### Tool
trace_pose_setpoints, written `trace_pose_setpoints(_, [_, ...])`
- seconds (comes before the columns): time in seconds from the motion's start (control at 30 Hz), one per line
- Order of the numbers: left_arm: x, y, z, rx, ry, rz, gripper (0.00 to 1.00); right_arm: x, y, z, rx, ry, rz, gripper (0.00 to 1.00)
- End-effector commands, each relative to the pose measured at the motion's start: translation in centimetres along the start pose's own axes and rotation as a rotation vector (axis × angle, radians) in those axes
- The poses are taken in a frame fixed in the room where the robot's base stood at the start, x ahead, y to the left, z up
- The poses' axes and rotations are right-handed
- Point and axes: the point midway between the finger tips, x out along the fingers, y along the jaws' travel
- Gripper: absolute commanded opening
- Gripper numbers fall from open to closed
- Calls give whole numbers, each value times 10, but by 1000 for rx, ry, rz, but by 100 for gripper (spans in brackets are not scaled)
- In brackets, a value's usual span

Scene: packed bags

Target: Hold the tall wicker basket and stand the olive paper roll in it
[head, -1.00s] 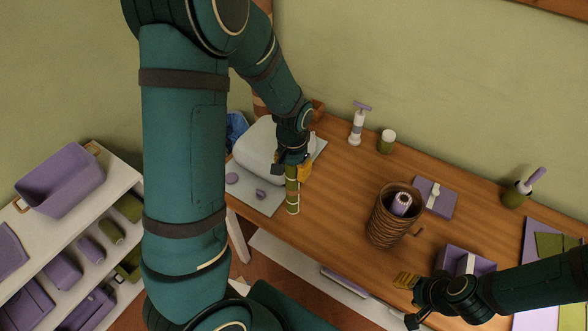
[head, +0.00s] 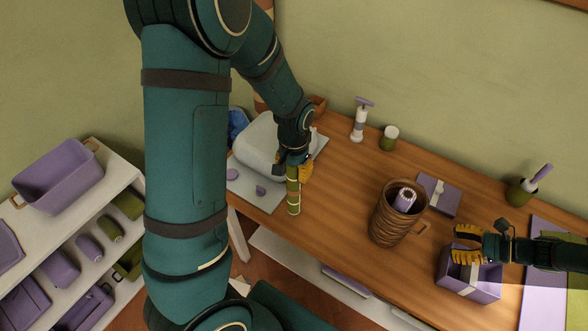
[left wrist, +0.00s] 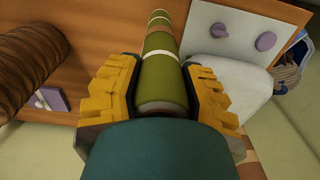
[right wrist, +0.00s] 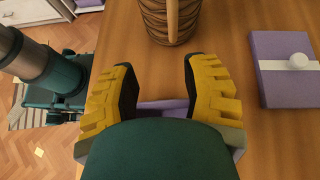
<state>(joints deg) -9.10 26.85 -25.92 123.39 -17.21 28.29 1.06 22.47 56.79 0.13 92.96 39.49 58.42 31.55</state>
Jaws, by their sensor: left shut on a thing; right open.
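The tall wicker basket (head: 388,222) stands upright on the wooden table, with a lilac roll (head: 405,199) standing inside it. In the right wrist view the basket (right wrist: 158,22) shows its handle toward my gripper. The olive paper roll (head: 293,196) has pale and brown bands and is upright in my left gripper (head: 292,172). The left wrist view shows the fingers shut on one end of the olive roll (left wrist: 162,88). My right gripper (head: 467,245) is open and empty, right of the basket and apart from it, over a lilac box.
The open lilac box (head: 482,291) is under my right gripper. A flat lilac gift box (head: 436,196) lies behind the basket. A white pump bottle (head: 360,122), a small jar (head: 389,138) and an olive pot (head: 520,191) stand along the back. Bare table lies between olive roll and basket.

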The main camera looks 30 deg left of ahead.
Motion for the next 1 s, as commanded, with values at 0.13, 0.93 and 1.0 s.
trace_pose_setpoints(0.13, [2,0,0,0,0,0,3,-13,-13,5,45,-77,-26,46])
trace_pose_setpoints(0.93, [17,0,0,0,0,0,3,62,-19,13,56,-101,-29,46])
trace_pose_setpoints(1.0, [18,0,0,0,0,0,3,66,-19,15,56,-101,-29,46])
